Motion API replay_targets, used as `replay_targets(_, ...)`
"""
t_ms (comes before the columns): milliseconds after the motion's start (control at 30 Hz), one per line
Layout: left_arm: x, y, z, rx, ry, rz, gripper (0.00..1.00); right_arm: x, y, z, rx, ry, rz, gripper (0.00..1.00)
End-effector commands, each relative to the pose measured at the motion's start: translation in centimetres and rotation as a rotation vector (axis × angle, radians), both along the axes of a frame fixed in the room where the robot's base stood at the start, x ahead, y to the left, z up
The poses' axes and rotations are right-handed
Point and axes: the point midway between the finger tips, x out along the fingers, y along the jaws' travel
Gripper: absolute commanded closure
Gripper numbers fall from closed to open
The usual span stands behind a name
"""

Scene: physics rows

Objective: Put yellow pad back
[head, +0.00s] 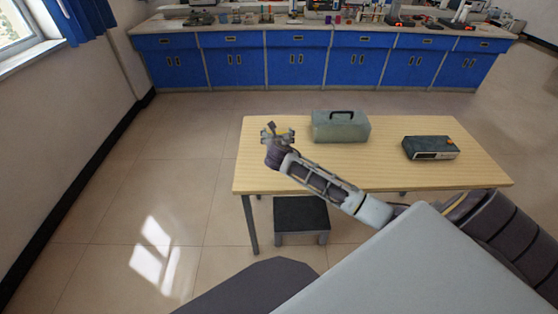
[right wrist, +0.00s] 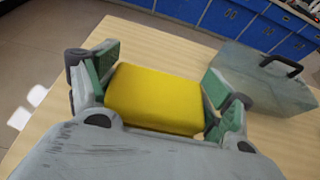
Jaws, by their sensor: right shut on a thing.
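A yellow pad (right wrist: 155,98) sits between the green-lined fingers of my right gripper (right wrist: 160,92) in the right wrist view. The gripper is shut on it. In the head view my right gripper (head: 277,132) is over the left part of the wooden table (head: 300,180), and the pad is hidden or too small to make out there. I cannot tell whether the pad touches the tabletop. My left gripper is not in view.
A grey-green case (head: 341,127) with a black handle stands right of the gripper; it also shows in the right wrist view (right wrist: 262,82). A dark box device (head: 431,148) lies farther right. A dark stool (head: 301,214) stands under the table. Blue cabinets (head: 296,66) line the back.

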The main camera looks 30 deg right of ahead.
Motion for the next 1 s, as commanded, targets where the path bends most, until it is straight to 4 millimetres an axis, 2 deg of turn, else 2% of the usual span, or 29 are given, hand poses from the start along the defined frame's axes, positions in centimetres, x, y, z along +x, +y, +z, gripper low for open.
replay_targets(167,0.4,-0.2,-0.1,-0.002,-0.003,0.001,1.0,0.0,0.0,-1.1,0.0,0.001,0.0,0.46)
replay_targets(533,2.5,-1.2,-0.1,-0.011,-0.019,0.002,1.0,0.0,0.0,-5.8,0.0,0.002,0.0,0.46)
replay_targets(767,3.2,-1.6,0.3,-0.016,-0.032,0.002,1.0,0.0,0.0,-6.3,0.0,0.0,0.0,0.46)
replay_targets(1000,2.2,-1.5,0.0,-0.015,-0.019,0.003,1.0,0.0,0.0,-6.4,0.001,0.001,0.0,0.46)
